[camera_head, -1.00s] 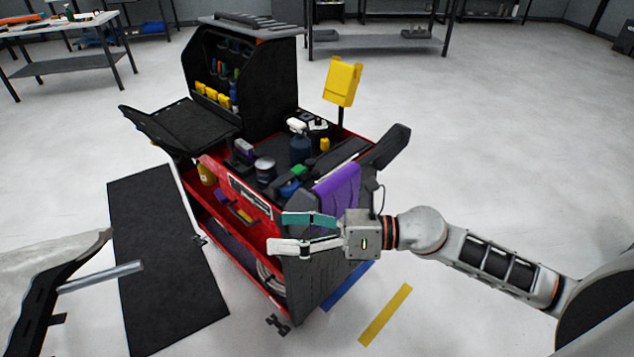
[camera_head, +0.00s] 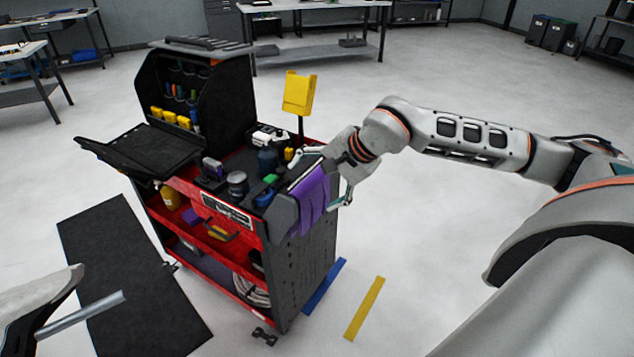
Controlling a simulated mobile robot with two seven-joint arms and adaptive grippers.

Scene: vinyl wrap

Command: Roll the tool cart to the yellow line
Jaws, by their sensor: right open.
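The red and black tool cart (camera_head: 284,262) stands left of centre, loaded with bottles, tools and a purple cloth (camera_head: 314,196) over its near right end. The yellow line (camera_head: 364,308) is a short strip on the floor, right of the cart and apart from it. My right gripper (camera_head: 328,176) is open at the cart's near right end, close to the purple cloth and the end handle. One finger is above the top edge and one is in front of the cloth; I cannot tell whether they touch. My left gripper is not in view.
A blue strip (camera_head: 324,287) lies on the floor beside the cart. A black mat (camera_head: 118,270) lies left of the cart. Workbenches (camera_head: 318,50) stand at the back, with dark bins (camera_head: 548,32) at the back right. The floor to the right is clear.

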